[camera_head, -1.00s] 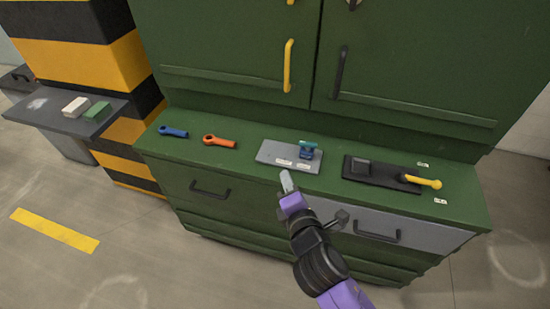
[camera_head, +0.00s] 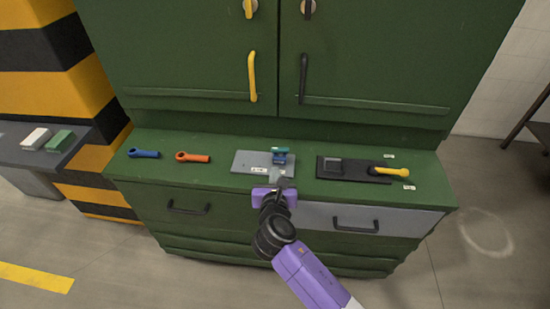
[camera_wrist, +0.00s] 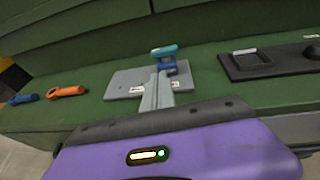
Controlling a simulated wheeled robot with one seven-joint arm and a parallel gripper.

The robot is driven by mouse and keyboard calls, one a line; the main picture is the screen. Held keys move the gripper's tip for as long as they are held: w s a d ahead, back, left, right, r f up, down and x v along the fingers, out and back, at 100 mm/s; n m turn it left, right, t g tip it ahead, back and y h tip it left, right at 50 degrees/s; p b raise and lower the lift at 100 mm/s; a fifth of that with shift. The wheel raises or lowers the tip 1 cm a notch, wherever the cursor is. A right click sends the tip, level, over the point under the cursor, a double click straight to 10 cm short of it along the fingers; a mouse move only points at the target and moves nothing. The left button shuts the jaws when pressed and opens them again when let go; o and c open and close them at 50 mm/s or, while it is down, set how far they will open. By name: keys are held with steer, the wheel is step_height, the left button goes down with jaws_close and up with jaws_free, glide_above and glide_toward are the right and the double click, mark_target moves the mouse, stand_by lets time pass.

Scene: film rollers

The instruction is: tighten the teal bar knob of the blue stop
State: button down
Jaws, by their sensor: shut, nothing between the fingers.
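The blue stop (camera_head: 279,159) stands on a grey plate (camera_head: 244,163) on the green cabinet top. Its teal bar knob (camera_head: 280,149) sits on top of it. In the wrist view the fingers of my gripper (camera_wrist: 158,80) overlap part of the plate (camera_wrist: 128,82) and hide some of the stop. I cannot tell the exact gap to the knob.
A blue wrench (camera_head: 144,154) and an orange wrench (camera_head: 192,157) lie to the left. A black plate (camera_head: 340,177) with a yellow-handled lever (camera_head: 391,171) is to the right. Upper cabinet doors with a yellow handle (camera_head: 252,76) and a black handle (camera_head: 303,78) rise behind.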

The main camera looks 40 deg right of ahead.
mark_target(275, 153)
steer(key=x, duration=0.5)
steer(key=r+x, duration=0.1)
steer(key=x, duration=0.1)
steer(key=shift+w+d+p, duration=0.3)
steer(key=shift+p, duration=0.05)
